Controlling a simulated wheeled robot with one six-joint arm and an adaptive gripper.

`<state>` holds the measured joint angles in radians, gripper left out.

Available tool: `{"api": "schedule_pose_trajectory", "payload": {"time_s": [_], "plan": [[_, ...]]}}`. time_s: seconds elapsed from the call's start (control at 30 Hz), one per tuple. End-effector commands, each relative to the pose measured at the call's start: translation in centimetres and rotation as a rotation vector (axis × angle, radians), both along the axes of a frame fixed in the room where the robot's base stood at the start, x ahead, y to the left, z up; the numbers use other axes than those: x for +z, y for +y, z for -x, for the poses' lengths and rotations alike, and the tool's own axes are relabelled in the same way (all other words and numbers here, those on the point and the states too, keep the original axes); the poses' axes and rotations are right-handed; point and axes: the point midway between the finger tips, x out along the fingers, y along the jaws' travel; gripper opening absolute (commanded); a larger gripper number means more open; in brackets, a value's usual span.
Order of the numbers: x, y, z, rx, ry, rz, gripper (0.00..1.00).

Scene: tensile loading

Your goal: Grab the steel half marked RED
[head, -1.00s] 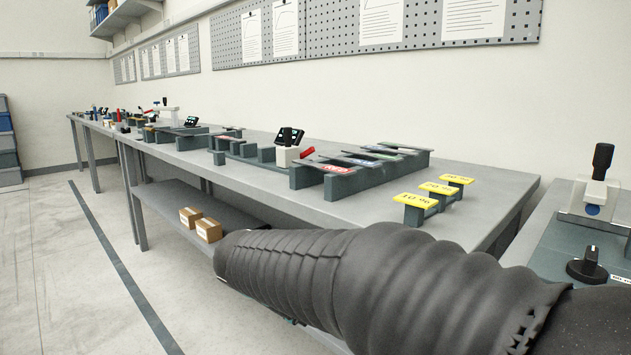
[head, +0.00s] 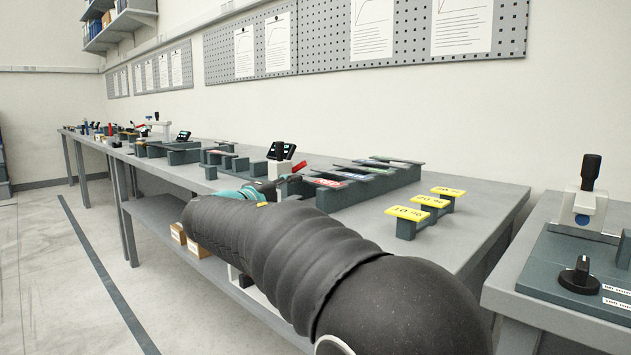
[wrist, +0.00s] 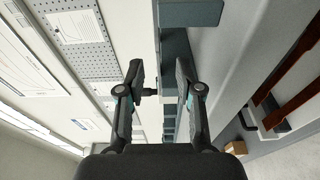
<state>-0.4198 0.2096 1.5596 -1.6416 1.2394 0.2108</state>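A flat piece with a red label (head: 327,182) lies at the near left end of a dark rack on the bench, in the head view. I take it as the steel half marked RED; the lettering is too small to read surely. Other strips with different coloured ends lie behind it on the same rack. My gripper (wrist: 160,72) is open in the wrist view, with nothing seen held between its fingers. In the head view only its teal-and-dark parts show, left of the red label, partly hidden behind my arm. The red label does not show in the wrist view.
Yellow percent tags (head: 407,213) stand on blocks to the right of the rack (head: 372,189). A red-handled device (head: 281,165) with a screen stands behind my gripper. A lever press (head: 586,205) is on the right bench. Boxes (head: 178,233) lie on the lower shelf.

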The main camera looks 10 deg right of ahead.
Motion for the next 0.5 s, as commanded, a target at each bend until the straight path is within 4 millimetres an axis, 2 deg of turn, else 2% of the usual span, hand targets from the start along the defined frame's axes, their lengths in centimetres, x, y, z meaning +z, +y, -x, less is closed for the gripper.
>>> {"api": "schedule_pose_trajectory", "payload": {"time_s": [0.03,0.2,0.5], "plan": [[0.0,-0.8,-0.6,-0.004,0.001,0.000,0.35],[0.0,-2.2,-2.0,-0.001,0.001,-0.001,0.35],[0.2,-3.4,-3.0,-0.001,0.001,-0.001,0.35]]}}
